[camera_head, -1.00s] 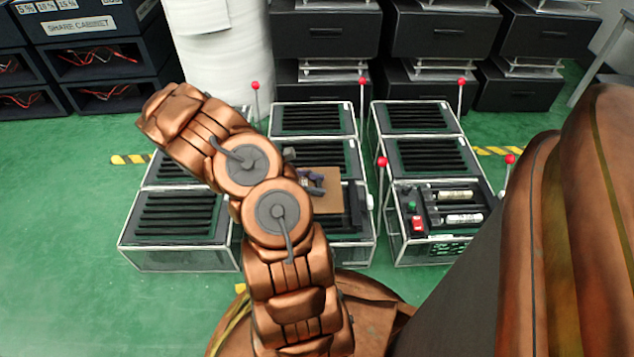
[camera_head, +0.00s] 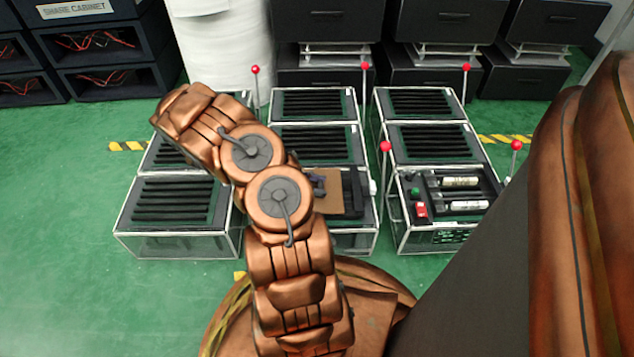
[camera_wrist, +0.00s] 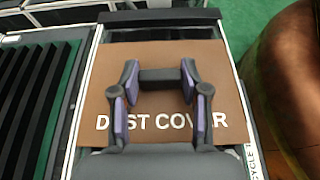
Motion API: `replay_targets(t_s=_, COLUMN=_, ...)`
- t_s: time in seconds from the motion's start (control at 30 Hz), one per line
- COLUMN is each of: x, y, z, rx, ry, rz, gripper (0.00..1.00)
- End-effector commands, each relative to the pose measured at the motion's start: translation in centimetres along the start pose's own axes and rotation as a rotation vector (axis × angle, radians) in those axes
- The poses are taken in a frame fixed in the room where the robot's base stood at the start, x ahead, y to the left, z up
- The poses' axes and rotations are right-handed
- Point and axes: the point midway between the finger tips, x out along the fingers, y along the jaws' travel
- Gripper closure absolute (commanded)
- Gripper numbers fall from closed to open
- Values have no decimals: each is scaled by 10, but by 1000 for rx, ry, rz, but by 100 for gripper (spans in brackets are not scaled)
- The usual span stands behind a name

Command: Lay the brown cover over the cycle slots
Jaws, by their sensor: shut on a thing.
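The brown cover (camera_wrist: 160,120), lettered "DUST COVER", has a dark raised handle (camera_wrist: 160,76). My gripper (camera_wrist: 161,73) is shut on this handle from both sides with its purple-padded fingers. In the head view the cover (camera_head: 330,190) is over the front middle box (camera_head: 352,238), partly behind my arm; the gripper (camera_head: 318,185) shows only in part. Lettering starting "CYCLE" (camera_wrist: 253,165) runs along the right edge beneath the cover. The slots directly under the cover are hidden. I cannot tell whether the cover touches the box.
Slotted boxes stand to the left (camera_head: 175,215) and behind (camera_head: 315,103). A right front box (camera_head: 445,205) has a green and a red button. Red-knobbed levers (camera_head: 385,147) rise between boxes. Dark cabinets (camera_head: 325,40) line the back. Green floor is free at left.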

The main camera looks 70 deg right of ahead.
Motion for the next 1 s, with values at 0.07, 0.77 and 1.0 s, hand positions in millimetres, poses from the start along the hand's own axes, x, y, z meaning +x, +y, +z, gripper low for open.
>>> replay_targets(t_s=0.07, x=2, y=0, z=-6, rx=-1, ry=0, rz=-1, gripper=93)
replay_targets(t_s=0.77, x=3, y=0, z=-8, rx=1, ry=0, rz=0, gripper=26)
replay_targets(t_s=1.0, x=3, y=0, z=-8, rx=0, ry=0, rz=0, gripper=26)
